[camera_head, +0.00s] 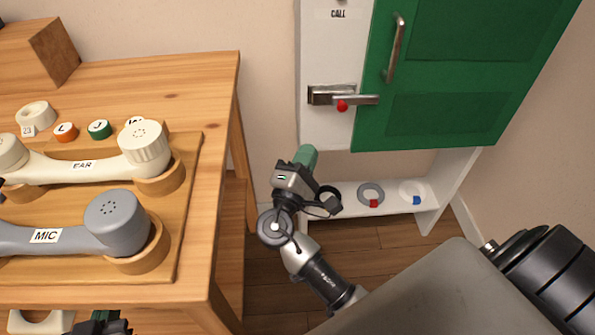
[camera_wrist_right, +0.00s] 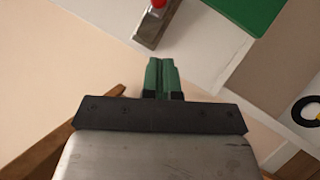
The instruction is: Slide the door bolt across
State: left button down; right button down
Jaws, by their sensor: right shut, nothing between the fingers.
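The door bolt (camera_head: 362,99) is a metal bar in a bracket (camera_head: 320,96) on the white frame. Its right end lies over the edge of the green door (camera_head: 430,110), and a red knob (camera_head: 342,106) sits on it. In the right wrist view the red knob (camera_wrist_right: 158,3) is cut by the top edge, beside the metal bracket (camera_wrist_right: 152,28). My right gripper (camera_head: 306,154) is shut and empty, below and left of the bolt, apart from it. Its green fingers (camera_wrist_right: 161,68) touch each other. My left gripper (camera_head: 100,325) is barely in view at the bottom left.
A wooden table (camera_head: 200,90) on the left carries a white EAR handset (camera_head: 85,166) and a grey MIC handset (camera_head: 60,238). A metal handle (camera_head: 395,48) stands out from the door. A low white shelf (camera_head: 392,200) holds several rings below it.

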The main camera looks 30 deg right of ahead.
jog(key=shift+v, duration=1.85)
